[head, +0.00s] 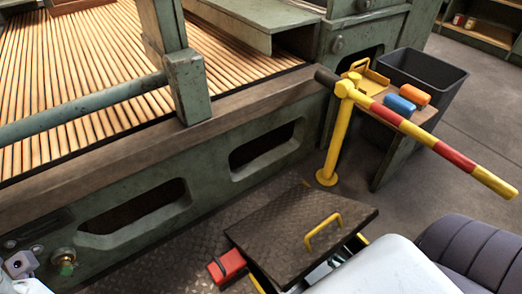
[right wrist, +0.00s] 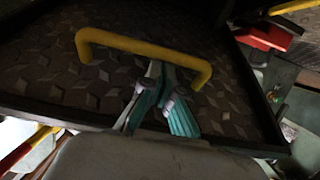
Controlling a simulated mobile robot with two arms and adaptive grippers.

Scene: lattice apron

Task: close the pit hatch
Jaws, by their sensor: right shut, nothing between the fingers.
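The pit hatch is a dark chequer-plate lid (head: 290,222) with a yellow bar handle (head: 323,231). It lies low over the floor, and its near edge stands above the opening, with parts of a yellow rim showing below. In the right wrist view the lid (right wrist: 50,65) fills the middle, with the handle (right wrist: 140,46) across it. My right gripper (right wrist: 157,68) has its teal fingers together and empty, its tips close to the handle bar; contact is unclear. My left gripper's fingers are not visible.
A red block (head: 227,267) sits at the lid's left corner. A yellow post (head: 336,135) carries a red-and-yellow barrier arm (head: 452,154) over the floor right of the hatch. A green machine frame (head: 230,160) runs behind.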

